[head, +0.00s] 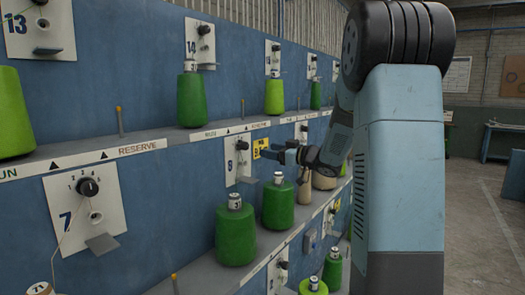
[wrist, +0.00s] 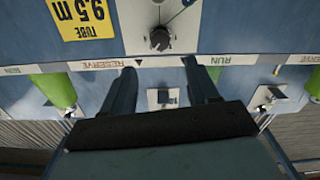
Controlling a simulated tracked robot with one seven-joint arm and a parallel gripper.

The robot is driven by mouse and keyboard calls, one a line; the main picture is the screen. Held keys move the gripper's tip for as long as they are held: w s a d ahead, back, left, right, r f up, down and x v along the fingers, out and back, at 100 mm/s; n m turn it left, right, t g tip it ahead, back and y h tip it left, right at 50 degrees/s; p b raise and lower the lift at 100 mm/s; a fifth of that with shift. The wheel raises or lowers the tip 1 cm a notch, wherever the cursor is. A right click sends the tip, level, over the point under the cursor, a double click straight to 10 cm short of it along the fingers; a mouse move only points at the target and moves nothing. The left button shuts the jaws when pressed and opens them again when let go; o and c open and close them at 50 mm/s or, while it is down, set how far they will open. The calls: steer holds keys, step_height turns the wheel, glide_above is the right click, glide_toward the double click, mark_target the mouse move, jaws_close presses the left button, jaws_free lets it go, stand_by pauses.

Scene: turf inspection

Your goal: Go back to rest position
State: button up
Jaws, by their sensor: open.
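My gripper (head: 268,151) is in front of the blue machine panel (head: 130,110) in the head view, close to a yellow tag (head: 261,146) and a white dial plate (head: 238,160). My arm reaches in from the right. In the wrist view my gripper (wrist: 157,64) has its two fingers apart with nothing between them. A black knob (wrist: 160,39) on a white plate shows beyond the fingertips, with the yellow "TUBE 9.5 m" tag (wrist: 84,17) upside down to its left. I cannot tell whether the fingers touch the panel.
Green yarn cones stand on the upper shelf (head: 160,142) and lower shelf, two of them (head: 236,235) (head: 278,204) below my gripper. Thin pegs (head: 119,122) rise from the shelf. The floor (head: 475,205) at right is open, with a bench (head: 503,128) farther back.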

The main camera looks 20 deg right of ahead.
steer(key=shift+s+d, duration=0.35)
steer(key=shift+s, duration=0.15)
steer(key=s+r+m+h, duration=0.5)
steer(key=s+m+h, duration=0.2)
steer(key=s+h, duration=0.4)
steer(key=s+a+f+g, duration=0.2)
steer(key=s+f+g, duration=0.1)
steer(key=s, duration=0.6)
steer(key=s+a+f+m+g, duration=0.1)
steer(key=s+a+f+g, duration=0.2)
steer(key=s, duration=0.6)
steer(key=s+a+f+g, duration=0.3)
steer(key=s+f, duration=0.1)
steer(key=s, duration=0.5)
steer(key=shift+a+m, duration=0.15)
steer(key=shift+m, duration=0.25)
